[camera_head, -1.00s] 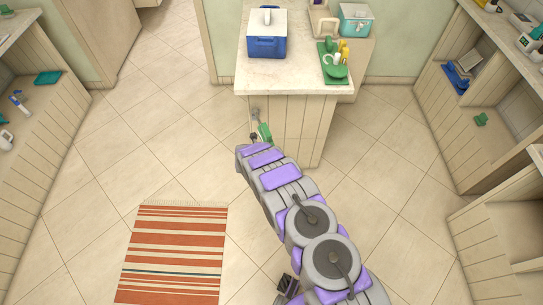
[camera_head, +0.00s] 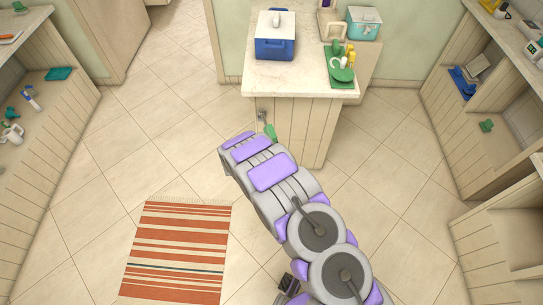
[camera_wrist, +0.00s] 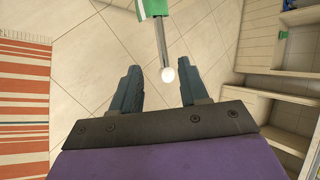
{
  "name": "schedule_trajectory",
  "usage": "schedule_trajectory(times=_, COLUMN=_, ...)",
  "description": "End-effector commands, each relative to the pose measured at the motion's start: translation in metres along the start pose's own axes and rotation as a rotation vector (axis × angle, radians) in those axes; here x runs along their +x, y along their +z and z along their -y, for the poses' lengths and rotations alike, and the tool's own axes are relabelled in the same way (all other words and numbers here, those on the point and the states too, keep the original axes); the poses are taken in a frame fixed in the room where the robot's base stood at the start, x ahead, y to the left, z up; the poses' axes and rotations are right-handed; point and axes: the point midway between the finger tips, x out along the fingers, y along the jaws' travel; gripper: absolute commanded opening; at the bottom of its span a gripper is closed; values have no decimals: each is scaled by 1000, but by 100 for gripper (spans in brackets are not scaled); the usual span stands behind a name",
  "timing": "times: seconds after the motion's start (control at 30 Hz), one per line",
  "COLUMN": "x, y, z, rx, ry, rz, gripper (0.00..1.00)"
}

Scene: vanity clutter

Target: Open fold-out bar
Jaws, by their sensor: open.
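The fold-out bar (camera_wrist: 161,40) is a thin grey metal rod with a white ball (camera_wrist: 168,75) at its near end. A green and white cloth (camera_wrist: 152,8) hangs at its far end, at the top edge of the wrist view. My gripper (camera_wrist: 160,73) is open, and the ball appears between its fingertips, nearer the right finger. I see no finger touching it. In the head view, a small grey fitting (camera_head: 262,116) and the green cloth (camera_head: 270,132) show at the counter's left front corner. My arm hides my gripper and most of the bar there.
The wooden counter (camera_head: 268,78) carries a blue box (camera_head: 274,48) and a green tray (camera_head: 342,79) with bottles. A striped rug (camera_head: 176,255) lies on the tiled floor at lower left. Shelves line both sides. The floor left of the counter is clear.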

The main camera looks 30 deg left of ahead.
Motion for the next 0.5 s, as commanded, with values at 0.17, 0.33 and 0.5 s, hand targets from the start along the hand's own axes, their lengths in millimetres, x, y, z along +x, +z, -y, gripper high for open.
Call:
schedule_trajectory(times=0.17, x=-35, y=2, z=1, rx=0, ry=0, rz=3, gripper=44)
schedule_trajectory(times=0.33, x=-53, y=2, z=0, rx=-1, ry=0, rz=2, gripper=44)
schedule_trajectory(times=0.5, x=-60, y=2, z=0, rx=1, ry=1, rz=2, gripper=44)
